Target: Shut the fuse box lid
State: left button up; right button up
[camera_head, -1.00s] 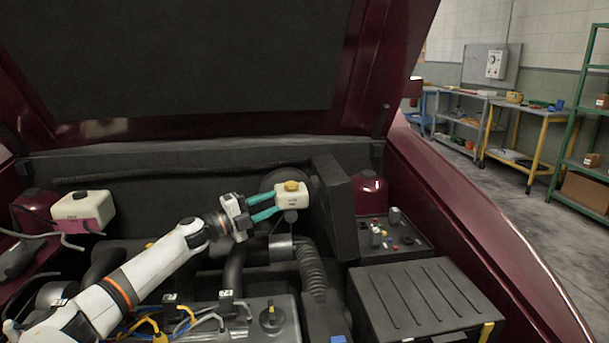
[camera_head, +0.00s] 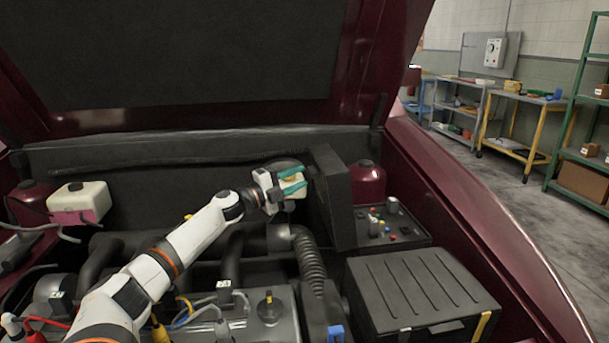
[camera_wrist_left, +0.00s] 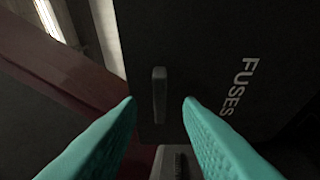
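The fuse box lid (camera_head: 333,196) is a dark panel standing upright, open, at the left edge of the fuse box (camera_head: 408,240). Coloured fuses show in the uncovered box to its right. In the left wrist view the lid (camera_wrist_left: 200,45) carries the word FUSES and a small dark handle (camera_wrist_left: 159,95). My left gripper (camera_head: 305,181) has teal fingers and is close to the lid's left side. In the left wrist view its fingers (camera_wrist_left: 160,100) are spread, with the handle ahead in the gap; no contact is visible. My right gripper is out of view.
A ribbed hose (camera_head: 310,262) and a black ribbed box (camera_head: 422,290) lie in front of the fuse box. The raised hood (camera_head: 200,60) hangs above. A dark red canister (camera_head: 367,184) stands behind the fuse box.

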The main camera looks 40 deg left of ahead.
pick_arm(q)
jog(key=shift+x, duration=1.45)
jog(key=shift+c, duration=0.2)
grip_shut()
